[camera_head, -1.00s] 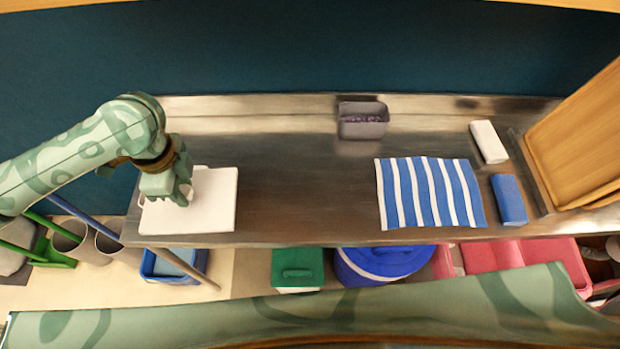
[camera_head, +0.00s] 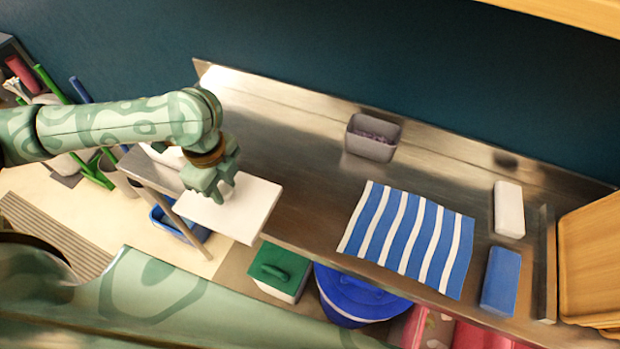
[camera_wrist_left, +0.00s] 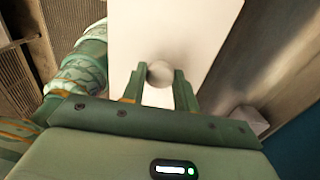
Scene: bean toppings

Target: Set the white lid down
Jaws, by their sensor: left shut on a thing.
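The white lid (camera_head: 248,207) is a flat rectangular slab near the left end of the steel table. It overlaps the table's front edge in the head view; the gap beneath it is hard to judge. My left gripper (camera_head: 213,194) is over the lid, shut on its round knob. In the left wrist view the two fingers (camera_wrist_left: 160,84) stand on either side of the knob (camera_wrist_left: 160,72), with the lid (camera_wrist_left: 165,30) spread beyond them. My right gripper is not in view.
The steel table (camera_head: 300,190) is clear in its middle. On it are a grey bin (camera_head: 370,148) of purple beans, a striped cloth (camera_head: 408,238), a white block (camera_head: 508,208) and a blue block (camera_head: 500,280). A pale object (camera_head: 165,155) is partly hidden behind my left arm.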

